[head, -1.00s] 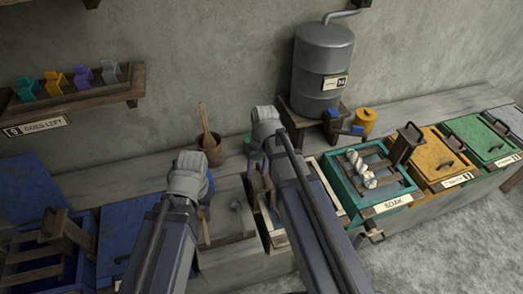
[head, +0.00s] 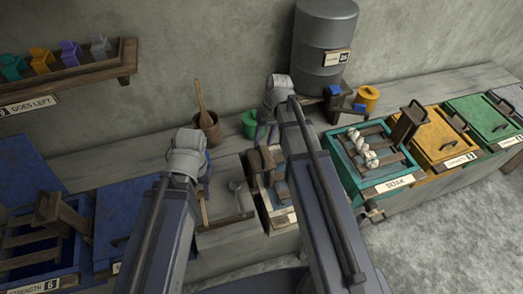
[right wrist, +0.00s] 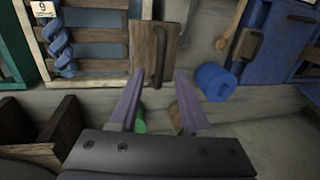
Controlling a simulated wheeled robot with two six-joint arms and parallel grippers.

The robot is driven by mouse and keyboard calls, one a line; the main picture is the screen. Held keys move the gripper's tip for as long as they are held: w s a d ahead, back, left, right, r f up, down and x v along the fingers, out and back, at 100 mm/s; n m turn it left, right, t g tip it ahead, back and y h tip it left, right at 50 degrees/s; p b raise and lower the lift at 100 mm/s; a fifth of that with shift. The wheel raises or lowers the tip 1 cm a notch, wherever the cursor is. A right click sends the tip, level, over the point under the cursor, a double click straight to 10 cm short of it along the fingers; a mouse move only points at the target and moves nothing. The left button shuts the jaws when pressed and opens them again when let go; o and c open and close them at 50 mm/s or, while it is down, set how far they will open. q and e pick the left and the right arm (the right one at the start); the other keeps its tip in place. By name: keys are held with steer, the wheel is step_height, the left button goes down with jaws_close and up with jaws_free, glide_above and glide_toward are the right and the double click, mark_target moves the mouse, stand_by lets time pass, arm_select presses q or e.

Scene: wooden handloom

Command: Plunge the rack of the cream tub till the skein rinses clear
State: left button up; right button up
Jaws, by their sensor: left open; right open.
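The cream tub (head: 283,216) stands between the grey basin and the teal tub, partly hidden by my right arm. In the right wrist view its slatted rack (right wrist: 95,36) carries a twisted blue skein (right wrist: 57,42) at the left. The rack's wooden handle board (right wrist: 155,48), with a dark bar, lies ahead between my open fingers. My right gripper (head: 266,133) is open and empty above the back of this tub; its purple fingers also show in the wrist view (right wrist: 157,75), apparently short of the bar. My left gripper (head: 207,165) is open over the grey basin's back left.
The teal soak tub (head: 394,184) with a pale skein stands right, then a yellow lidded tub (head: 440,140). Blue tubs (head: 125,215) stand left. A metal drum (head: 325,45) and brown pot (head: 207,128) stand behind.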

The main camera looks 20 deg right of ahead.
mark_target(260, 150)
steer(key=shift+a+f+b, duration=0.2)
steer(key=shift+f+b, duration=0.5)
steer(key=shift+f, duration=0.25)
steer(key=shift+a+f+b, duration=0.2)
steer(key=shift+f+b, duration=0.45)
steer(key=shift+f, duration=0.25)
jaws_close()
